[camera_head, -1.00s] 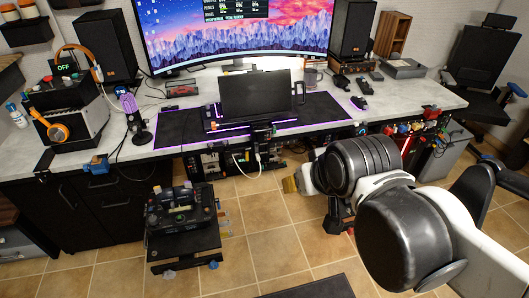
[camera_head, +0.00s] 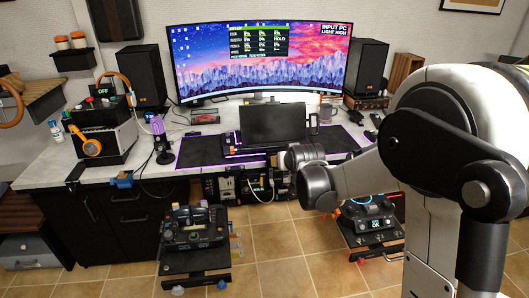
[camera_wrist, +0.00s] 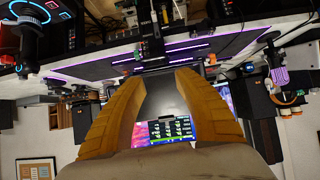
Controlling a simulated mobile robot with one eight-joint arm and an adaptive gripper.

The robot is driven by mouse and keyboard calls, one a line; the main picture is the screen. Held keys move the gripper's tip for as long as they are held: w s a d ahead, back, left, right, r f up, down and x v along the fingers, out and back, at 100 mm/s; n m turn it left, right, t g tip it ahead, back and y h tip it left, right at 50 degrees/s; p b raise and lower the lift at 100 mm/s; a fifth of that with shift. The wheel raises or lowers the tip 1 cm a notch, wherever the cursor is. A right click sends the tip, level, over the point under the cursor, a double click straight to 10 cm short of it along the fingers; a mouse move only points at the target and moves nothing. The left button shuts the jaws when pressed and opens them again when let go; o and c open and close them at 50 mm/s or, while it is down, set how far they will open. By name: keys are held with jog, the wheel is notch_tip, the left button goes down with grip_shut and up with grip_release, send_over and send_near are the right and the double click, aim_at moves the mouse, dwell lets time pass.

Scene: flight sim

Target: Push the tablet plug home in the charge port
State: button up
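The tablet (camera_head: 272,123) stands upright, dark-screened, on a stand at the middle of the desk mat. In the wrist view, which is upside down, the tablet (camera_wrist: 163,101) shows beyond and between my fingers. My gripper (camera_wrist: 160,78) has its two yellow fingers spread with a clear gap and nothing held between them. In the head view my wrist hides the gripper, in front of the desk's edge below and right of the tablet. A pale cable (camera_head: 262,190) hangs below the desk edge. I cannot make out the plug or the charge port.
A curved monitor (camera_head: 260,62) and speakers stand behind the tablet. Low stands carry a dark device (camera_head: 195,228) at left and a lit control unit (camera_head: 370,222) at right. Tiled floor between them is clear.

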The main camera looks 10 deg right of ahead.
jog(key=w+f+t, duration=0.1)
jog(key=w+f, duration=0.8)
jog(key=f, duration=0.2)
jog(key=t, duration=0.1)
send_near(272, 183)
jog(key=x, duration=0.2)
jog(key=shift+w+d+f, duration=0.1)
jog(key=shift+w+f, duration=0.1)
jog(key=shift+f, duration=0.1)
jog(key=shift+b+x, duration=0.35)
jog(key=shift+x, duration=4.1)
jog(key=shift+w+r, duration=0.1)
jog(key=shift+r, duration=0.1)
grip_shut()
jog(key=s, duration=0.6)
